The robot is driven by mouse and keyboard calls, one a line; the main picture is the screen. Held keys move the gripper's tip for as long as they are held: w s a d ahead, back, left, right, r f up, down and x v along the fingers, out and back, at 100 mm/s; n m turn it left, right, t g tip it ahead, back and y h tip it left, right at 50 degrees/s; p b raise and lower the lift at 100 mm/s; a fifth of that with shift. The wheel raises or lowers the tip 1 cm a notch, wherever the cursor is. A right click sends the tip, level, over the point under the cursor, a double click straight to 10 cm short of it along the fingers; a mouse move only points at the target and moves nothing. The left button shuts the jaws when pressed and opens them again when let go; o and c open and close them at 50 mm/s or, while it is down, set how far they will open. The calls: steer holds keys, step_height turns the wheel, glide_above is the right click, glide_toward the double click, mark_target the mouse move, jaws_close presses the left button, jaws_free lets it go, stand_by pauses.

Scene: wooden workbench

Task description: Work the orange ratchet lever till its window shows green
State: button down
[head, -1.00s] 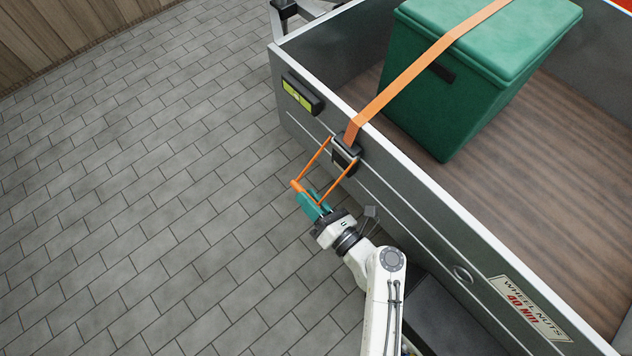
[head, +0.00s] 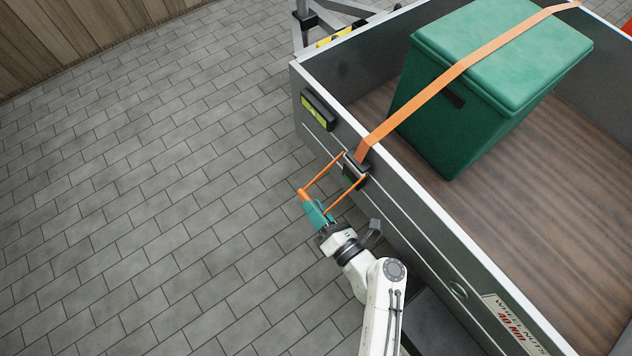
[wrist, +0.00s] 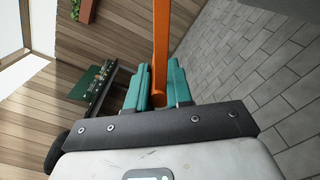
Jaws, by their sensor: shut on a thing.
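The orange ratchet lever (head: 322,174) is a frame of two thin bars joined by a crossbar. It sticks out from the dark ratchet body (head: 357,170) on the grey trailer side. My gripper (head: 311,205) has teal fingers shut on the lever's outer crossbar. In the wrist view, the orange lever (wrist: 160,40) runs up from between the teal fingers (wrist: 157,88). An orange strap (head: 430,92) rises from the ratchet over a green box. A dark greenish patch shows on the ratchet body, but it is too small to read as a window colour.
The green lidded box (head: 440,125) stands on the trailer's wooden floor. The trailer side wall (head: 425,210) runs close beside my arm. A black unit with a yellow-green panel (head: 315,113) is fixed on the wall left of the ratchet. Open paving (head: 150,200) lies to the left.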

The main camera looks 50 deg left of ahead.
steer(key=c, duration=1.1)
jaws_free()
steer(key=shift+o, duration=0.2)
steer(key=d+p, duration=0.2)
steer(key=d, duration=0.8)
steer(key=shift+s+d, duration=0.4)
